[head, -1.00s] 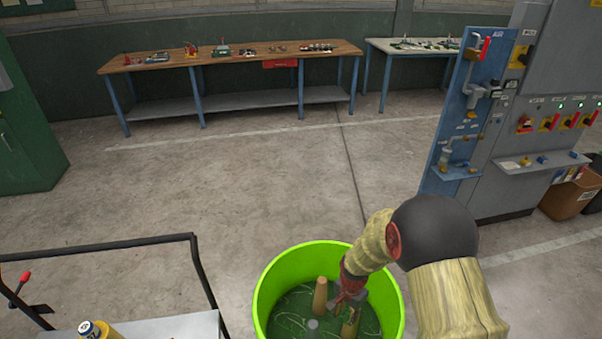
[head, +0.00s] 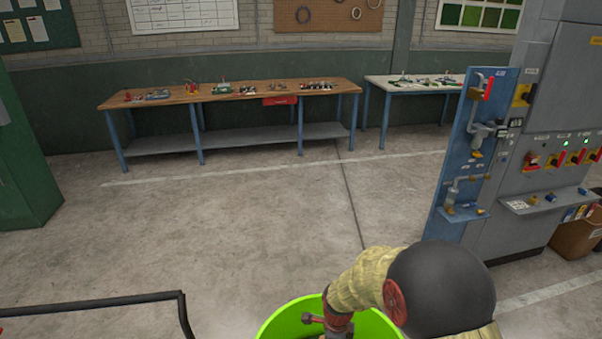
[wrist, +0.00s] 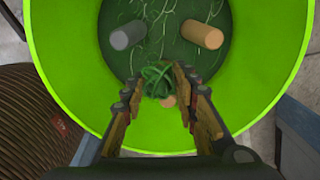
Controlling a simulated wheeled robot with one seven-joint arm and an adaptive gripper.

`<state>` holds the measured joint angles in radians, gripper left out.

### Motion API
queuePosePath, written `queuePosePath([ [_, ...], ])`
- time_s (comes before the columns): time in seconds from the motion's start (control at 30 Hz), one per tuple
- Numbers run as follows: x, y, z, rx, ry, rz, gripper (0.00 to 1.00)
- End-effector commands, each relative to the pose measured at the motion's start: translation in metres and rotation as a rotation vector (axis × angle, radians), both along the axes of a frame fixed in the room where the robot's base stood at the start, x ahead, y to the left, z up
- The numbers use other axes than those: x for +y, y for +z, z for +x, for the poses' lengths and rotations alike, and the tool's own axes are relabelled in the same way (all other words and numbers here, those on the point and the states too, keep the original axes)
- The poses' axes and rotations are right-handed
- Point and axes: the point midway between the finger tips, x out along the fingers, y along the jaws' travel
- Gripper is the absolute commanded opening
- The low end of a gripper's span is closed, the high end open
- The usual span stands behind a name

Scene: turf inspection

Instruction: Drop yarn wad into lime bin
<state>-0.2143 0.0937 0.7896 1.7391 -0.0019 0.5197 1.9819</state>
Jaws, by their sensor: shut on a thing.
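The lime bin (head: 286,319) stands at the bottom of the head view, mostly cut off by the picture edge. In the wrist view its lime wall (wrist: 60,70) surrounds a dark green floor with thin pale strands. The yarn wad (wrist: 158,82) is a tangle of green strands between my fingertips. My gripper (wrist: 157,76) is shut on it, over the inside of the bin. The fingertips are out of sight in the head view. How high the wad hangs above the bin floor is hard to tell.
Inside the bin are a grey cylinder (wrist: 127,36), a tan cylinder (wrist: 202,35) and a partly hidden tan piece. A dark-railed cart (head: 100,300) stands at the left. A blue panel and grey cabinet (head: 545,150) stand at the right. Open floor lies ahead, up to a wooden bench (head: 235,93).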

Motion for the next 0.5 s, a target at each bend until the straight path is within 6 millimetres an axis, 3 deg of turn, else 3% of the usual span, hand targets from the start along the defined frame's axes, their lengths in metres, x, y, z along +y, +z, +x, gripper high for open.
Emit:
queuePosePath([
  [0.3, 0.000, -0.039, 0.000, 0.000, 0.001, 0.000, 0.20],
  [0.5, 0.000, -0.046, 0.000, -0.001, 0.002, 0.000, 0.20],
])
